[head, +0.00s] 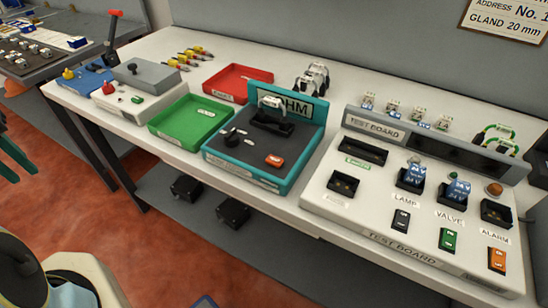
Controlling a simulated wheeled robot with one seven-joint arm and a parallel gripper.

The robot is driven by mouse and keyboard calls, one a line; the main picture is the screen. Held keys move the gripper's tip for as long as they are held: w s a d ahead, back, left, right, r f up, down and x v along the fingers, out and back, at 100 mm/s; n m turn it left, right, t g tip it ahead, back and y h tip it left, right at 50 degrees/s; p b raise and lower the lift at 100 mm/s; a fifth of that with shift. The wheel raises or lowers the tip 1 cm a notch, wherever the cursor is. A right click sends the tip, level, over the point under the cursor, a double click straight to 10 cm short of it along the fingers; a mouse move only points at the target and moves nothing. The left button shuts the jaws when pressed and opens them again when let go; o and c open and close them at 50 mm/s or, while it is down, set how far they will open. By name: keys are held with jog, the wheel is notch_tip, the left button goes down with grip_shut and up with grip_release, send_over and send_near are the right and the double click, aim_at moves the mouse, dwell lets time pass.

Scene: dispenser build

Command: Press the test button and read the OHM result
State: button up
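The OHM station is a teal-edged dark tray (222,158) on the white bench, with a teal back panel marked OHM (302,108). A black holder (272,122) on it carries a pale clip-like part (271,102). An orange button (274,160) sits at its front right; its small lettering is unreadable. Small dark and pale pieces (232,138) lie at its left. I see no readable OHM result. My gripper is not in view.
A white test board (340,205) stands right, with LAMP, VALVE and ALARM sockets, switches and a dark display (455,156). Green (160,128) and red (216,92) trays are left of the OHM tray. A grey-topped white box (125,98) is farther left. Open floor (160,240) lies in front.

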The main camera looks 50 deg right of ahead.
grip_shut()
dwell(1.1)
